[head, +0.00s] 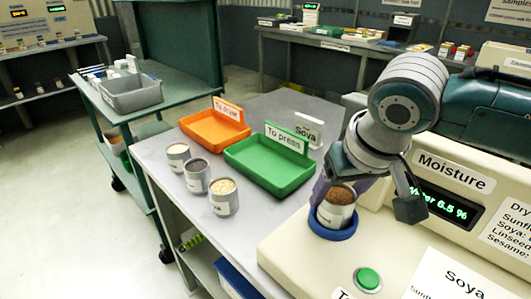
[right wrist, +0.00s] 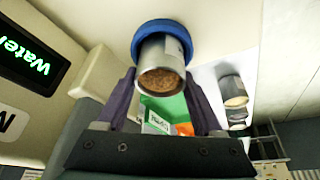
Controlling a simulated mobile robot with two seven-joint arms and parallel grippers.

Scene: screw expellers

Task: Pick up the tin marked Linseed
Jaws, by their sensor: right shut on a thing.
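A metal tin (head: 336,214) filled with brown seeds stands in the blue ring (head: 333,232) on the cream moisture meter. Its label is mostly hidden, so I cannot read whether it says Linseed. My right gripper (head: 341,196) is shut on this tin, one purple finger on each side. The right wrist view also shows the tin (right wrist: 161,62) between the fingers, with its base in the blue ring (right wrist: 165,28). Several other tins stand on the grey bench: one reads Soya (head: 223,203), and the labels of the grey-seed tin (head: 196,183) and the far tin (head: 177,164) are unclear. My left gripper is not in view.
The meter display (head: 440,204) reads Water 6.5 %. A green button (head: 368,279) is at the meter's front. A green tray (head: 270,183) marked To press and an orange tray (head: 214,140) lie empty behind the tins. A cart with a grey bin (head: 132,99) stands at left.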

